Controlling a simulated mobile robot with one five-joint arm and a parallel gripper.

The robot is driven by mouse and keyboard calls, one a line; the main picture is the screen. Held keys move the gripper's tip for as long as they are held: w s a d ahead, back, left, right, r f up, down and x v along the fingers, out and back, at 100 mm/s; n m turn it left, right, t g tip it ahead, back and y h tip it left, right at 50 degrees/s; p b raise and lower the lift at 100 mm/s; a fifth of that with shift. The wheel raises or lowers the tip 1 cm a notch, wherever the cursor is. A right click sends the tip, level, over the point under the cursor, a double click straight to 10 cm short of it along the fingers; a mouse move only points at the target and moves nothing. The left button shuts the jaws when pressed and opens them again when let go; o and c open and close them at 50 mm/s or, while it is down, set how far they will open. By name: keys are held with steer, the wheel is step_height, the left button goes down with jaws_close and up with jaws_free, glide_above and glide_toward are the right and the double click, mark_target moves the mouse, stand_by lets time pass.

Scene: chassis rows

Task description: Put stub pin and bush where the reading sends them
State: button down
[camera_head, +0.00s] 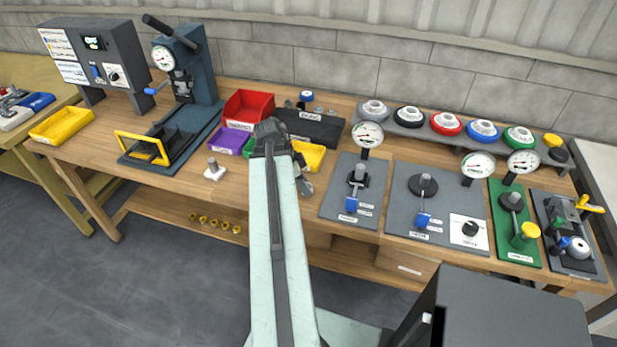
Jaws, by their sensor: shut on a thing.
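My arm reaches over the bench, and its wrist hides most of my gripper (301,173). My gripper is low, just right of the forearm and in front of the yellow bin. It is shut on a small grey metal part (306,188), only partly visible; I cannot tell whether this is the stub pin or the bush. A small pale block with an upright grey pin (213,169) stands on the bench left of my arm. Gauge stations stand at right: a grey plate with dial (350,190), a wider grey plate (440,198) and a green plate (513,225).
Red (248,108), purple (229,142), green and yellow (311,155) bins surround my wrist. A dark block (310,127) is behind. A press (185,75) and control box (97,55) stand at left. Coloured rings line a back rack (447,124). Bench front left is clear.

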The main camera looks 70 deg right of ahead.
steer(key=shift+f, duration=0.2)
steer(key=c, duration=1)
jaws_free()
steer(key=shift+r, duration=0.1)
steer(key=shift+o, duration=0.2)
steer(key=p+v, duration=1.1)
steer(key=v, duration=0.1)
steer(key=shift+r, duration=0.15)
steer(key=shift+w, duration=0.1)
